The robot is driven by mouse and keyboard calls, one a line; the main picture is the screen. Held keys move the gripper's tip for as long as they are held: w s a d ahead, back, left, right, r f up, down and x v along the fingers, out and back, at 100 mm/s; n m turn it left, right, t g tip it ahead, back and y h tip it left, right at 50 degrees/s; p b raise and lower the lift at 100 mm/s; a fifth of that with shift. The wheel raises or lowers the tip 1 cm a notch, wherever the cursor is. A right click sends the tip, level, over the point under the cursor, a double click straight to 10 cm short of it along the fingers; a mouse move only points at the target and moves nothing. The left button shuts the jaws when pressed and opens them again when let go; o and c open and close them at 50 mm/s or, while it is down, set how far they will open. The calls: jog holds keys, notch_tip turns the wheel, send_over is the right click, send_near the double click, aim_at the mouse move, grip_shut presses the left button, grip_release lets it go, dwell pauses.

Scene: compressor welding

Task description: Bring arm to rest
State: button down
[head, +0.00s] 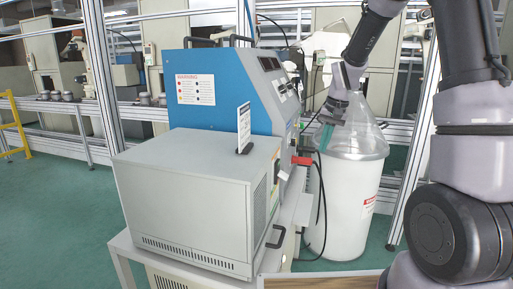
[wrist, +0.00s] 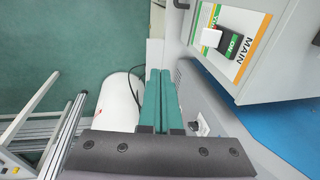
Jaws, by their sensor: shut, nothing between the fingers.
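My arm comes in from the right of the head view and bends down over the middle right. My gripper (head: 322,138) has green fingers that point down, in front of the clear-topped white drum and beside the right side of the blue machine. In the wrist view the two green fingers of my gripper (wrist: 160,73) lie side by side, closed together with nothing between them.
The blue machine (head: 232,92) stands behind a grey cabinet (head: 190,200) on a table. The white drum (head: 345,205) stands close to their right. The wrist view shows a MAIN switch (wrist: 228,42) at upper right and a black cable (wrist: 136,88). Green floor (head: 50,215) is clear at left.

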jog(key=s+d+r+t, duration=0.2)
jog(key=s+r, duration=0.7)
jog(key=r, duration=0.4)
jog(key=s+r+t, duration=0.1)
jog(key=s+r, duration=0.2)
jog(key=s, duration=0.5)
jog(key=s+r+t, duration=0.2)
jog(key=s+r, duration=0.1)
jog(key=s, duration=0.5)
jog(key=shift+d+r+t, duration=0.25)
jog(key=shift+d+t, duration=0.05)
jog(key=shift+w, duration=0.1)
